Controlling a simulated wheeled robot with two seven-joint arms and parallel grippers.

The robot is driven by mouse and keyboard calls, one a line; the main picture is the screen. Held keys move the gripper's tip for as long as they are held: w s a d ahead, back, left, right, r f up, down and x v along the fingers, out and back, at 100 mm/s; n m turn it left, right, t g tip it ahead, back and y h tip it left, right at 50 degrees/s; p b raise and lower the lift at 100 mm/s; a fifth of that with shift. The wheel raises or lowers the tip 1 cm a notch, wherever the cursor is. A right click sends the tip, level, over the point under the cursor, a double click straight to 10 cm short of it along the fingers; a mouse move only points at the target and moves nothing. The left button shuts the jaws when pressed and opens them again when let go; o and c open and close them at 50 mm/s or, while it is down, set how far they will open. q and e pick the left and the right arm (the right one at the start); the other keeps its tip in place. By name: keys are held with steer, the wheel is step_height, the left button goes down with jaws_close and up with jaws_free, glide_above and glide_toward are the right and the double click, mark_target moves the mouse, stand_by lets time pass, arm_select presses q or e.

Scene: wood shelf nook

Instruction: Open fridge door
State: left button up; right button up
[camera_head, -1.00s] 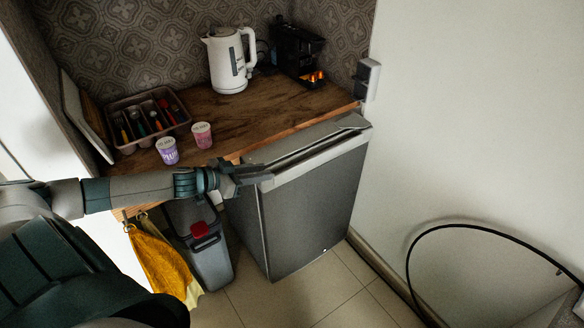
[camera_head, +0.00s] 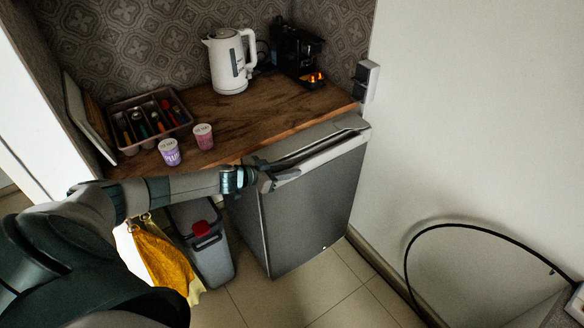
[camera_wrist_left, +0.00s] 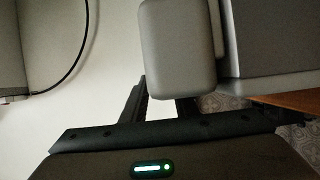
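The small grey fridge (camera_head: 305,215) stands under the right part of the wooden counter, its door closed. A lighter grip edge (camera_head: 325,153) runs along the door's top. My left gripper (camera_head: 284,176) is at the upper left corner of the door, by the end of that edge. In the left wrist view, the gripper's two dark fingers (camera_wrist_left: 162,105) are apart, with a gap between them. The rounded grey end of the door edge (camera_wrist_left: 178,50) lies just beyond, partly hiding one finger. I cannot tell whether they touch. My right gripper is not in view.
The wooden counter (camera_head: 240,115) holds a white kettle (camera_head: 229,62), a coffee machine (camera_head: 298,55), a cutlery tray (camera_head: 122,107) and two cups. A grey bin (camera_head: 210,255) and yellow cloth (camera_head: 165,262) are left of the fridge. Floor in front is clear; a wall is at right.

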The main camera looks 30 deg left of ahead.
arm_select(q)
steer(key=shift+w+d+f, duration=0.25)
steer(key=shift+w, duration=0.35)
jaws_close()
stand_by(1.2)
